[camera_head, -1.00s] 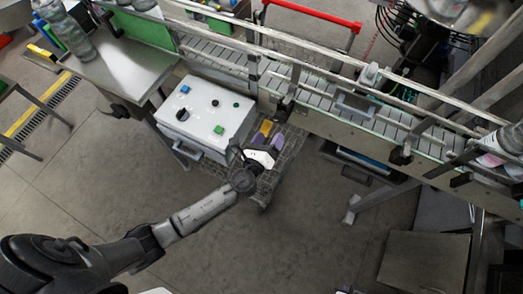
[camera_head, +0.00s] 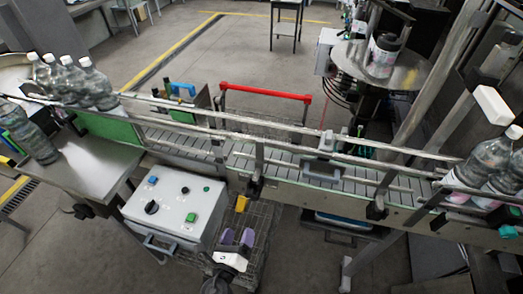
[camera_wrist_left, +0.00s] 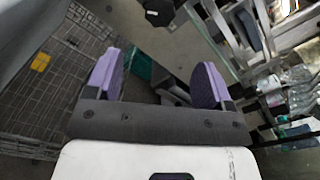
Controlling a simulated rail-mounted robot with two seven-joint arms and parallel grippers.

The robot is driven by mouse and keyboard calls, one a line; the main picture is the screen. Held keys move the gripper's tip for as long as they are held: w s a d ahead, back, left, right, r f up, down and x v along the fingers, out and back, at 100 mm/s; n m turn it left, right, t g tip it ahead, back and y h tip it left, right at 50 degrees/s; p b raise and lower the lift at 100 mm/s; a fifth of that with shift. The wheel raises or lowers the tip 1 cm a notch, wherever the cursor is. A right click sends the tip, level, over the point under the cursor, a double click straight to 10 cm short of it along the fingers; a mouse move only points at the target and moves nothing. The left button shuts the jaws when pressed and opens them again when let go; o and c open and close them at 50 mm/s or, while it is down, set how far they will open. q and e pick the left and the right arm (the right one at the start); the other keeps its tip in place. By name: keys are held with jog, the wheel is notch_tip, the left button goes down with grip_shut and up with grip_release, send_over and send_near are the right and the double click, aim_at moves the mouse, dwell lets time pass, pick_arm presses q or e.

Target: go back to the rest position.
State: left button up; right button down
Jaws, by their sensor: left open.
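My left gripper (camera_head: 238,237) is at the bottom centre of the head view, with its white body and two purple fingers. It is above the wire trolley, to the right of the control box. In the left wrist view its fingers (camera_wrist_left: 158,78) stand wide apart with nothing between them. Most of my left arm is below the head view's edge. My right gripper is in neither view.
The conveyor (camera_head: 275,170) runs across beyond the gripper. The white control box (camera_head: 172,213) is close on the left. A wire trolley (camera_head: 262,222) with a red handle (camera_head: 266,92) holds a yellow item (camera_head: 241,203). Bottles (camera_head: 88,84) stand at upper left.

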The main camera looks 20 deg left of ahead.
pick_arm(q)
jog(key=s+a+f+n+g+y, duration=0.1)
jog(key=s+a+n+g+y, duration=0.2)
jog(key=n, duration=0.8)
jog(key=s+a+n+g+y, duration=0.15)
jog(key=a+n+g, duration=0.3)
jog(key=n, duration=0.55)
jog(key=s+d+f+n+g+h, duration=0.1)
jog(key=s+n+g+h, duration=0.2)
jog(key=s, duration=0.7)
jog(key=s+d+f+n+g+h, duration=0.1)
jog(key=s+d+n+g+h, duration=0.2)
jog(key=s, duration=0.6)
notch_tip(320, 180, up, 15)
jog(key=a+p, duration=0.1)
jog(key=p, duration=1.4)
jog(key=shift+r+g+y, duration=0.2)
jog(key=shift+g+y, duration=0.15)
jog(key=shift+g, duration=0.1)
